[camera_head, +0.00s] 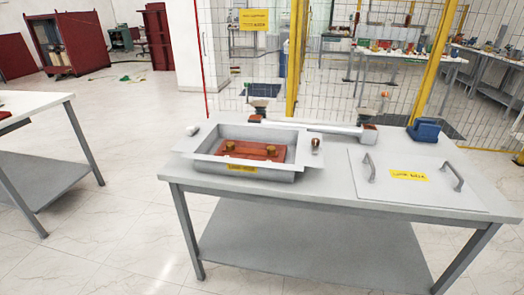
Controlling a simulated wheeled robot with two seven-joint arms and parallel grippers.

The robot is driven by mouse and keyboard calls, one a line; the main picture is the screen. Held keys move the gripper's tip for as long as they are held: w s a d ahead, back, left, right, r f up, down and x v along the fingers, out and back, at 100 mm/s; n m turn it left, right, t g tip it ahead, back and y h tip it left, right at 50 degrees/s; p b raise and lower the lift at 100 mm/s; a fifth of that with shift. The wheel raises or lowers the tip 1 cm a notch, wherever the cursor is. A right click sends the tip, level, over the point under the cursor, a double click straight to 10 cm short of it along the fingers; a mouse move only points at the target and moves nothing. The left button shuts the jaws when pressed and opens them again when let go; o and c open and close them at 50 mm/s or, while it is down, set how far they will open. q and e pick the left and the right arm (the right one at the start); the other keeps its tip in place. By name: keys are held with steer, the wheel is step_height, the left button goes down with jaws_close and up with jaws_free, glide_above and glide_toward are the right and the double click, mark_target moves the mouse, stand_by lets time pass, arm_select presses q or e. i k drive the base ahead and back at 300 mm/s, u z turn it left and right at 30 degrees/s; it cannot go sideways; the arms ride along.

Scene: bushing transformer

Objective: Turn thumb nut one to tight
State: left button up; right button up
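A grey open metal box (285,177) stands on the left half of the near table. A red-brown block (250,149) lies inside it. Two small brass-coloured parts that look like thumb nuts stand on the block, a left one (229,146) and a right one (271,151). I cannot tell which is thumb nut one, nor how tight either is. A small copper-and-white part (316,146) stands on the table just right of the box. Neither of my grippers is in view.
The table (330,200) carries a flat grey lid (380,196) with two handles, a blue object (425,131), a long white tube (310,126) behind the box and a small white cylinder (192,130). A wire fence (400,60) stands behind. The floor in front is clear.

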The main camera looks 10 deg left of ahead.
mark_target(230, 145)
steer(key=k, duration=0.5)
steer(key=u, duration=0.95)
steer(key=i, duration=0.95)
steer(key=z, duration=1.4)
